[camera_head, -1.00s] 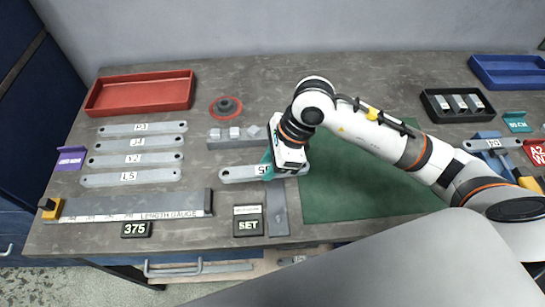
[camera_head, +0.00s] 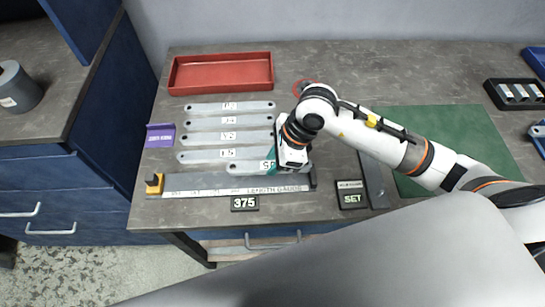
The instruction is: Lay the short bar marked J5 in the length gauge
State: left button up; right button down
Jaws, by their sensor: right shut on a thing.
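My right gripper (camera_head: 280,164) is shut on a light grey metal bar (camera_head: 243,168), whose left end sticks out of the jaws. Its white label is partly covered by the gripper, so I cannot read it fully. The bar is close behind the length gauge (camera_head: 205,182), a long dark grey fixture with a pale marked scale and a yellow stop at its left end. The gripper hides the right end of the bar. I cannot tell whether the bar touches the gauge. My left gripper is not in view.
Several labelled grey bars (camera_head: 205,138) lie in a column behind the gauge, the nearest close to the held bar. A purple tag (camera_head: 160,135) stands left of them. A "375" sign (camera_head: 244,203) and a "SET" sign (camera_head: 351,195) sit in front. A red tray (camera_head: 220,73) is behind.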

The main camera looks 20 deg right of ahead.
aim_at(273, 180)
jog(key=shift+f, duration=0.6)
jog(key=shift+a+f+b, duration=0.2)
jog(key=shift+f+b, duration=0.75)
jog(key=shift+f, duration=0.25)
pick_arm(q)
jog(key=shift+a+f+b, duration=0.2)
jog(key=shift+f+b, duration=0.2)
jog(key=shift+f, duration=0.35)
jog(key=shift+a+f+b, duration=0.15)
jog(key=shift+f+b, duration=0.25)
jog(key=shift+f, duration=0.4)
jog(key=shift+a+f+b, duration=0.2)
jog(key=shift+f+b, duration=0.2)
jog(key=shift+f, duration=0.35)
pick_arm(e)
jog(key=shift+d+f, duration=0.1)
jog(key=shift+f, duration=1.15)
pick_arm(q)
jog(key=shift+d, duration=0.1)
pick_arm(e)
jog(key=c, duration=1)
grip_release()
jog(key=b+v, duration=0.2)
jog(key=v, duration=1)
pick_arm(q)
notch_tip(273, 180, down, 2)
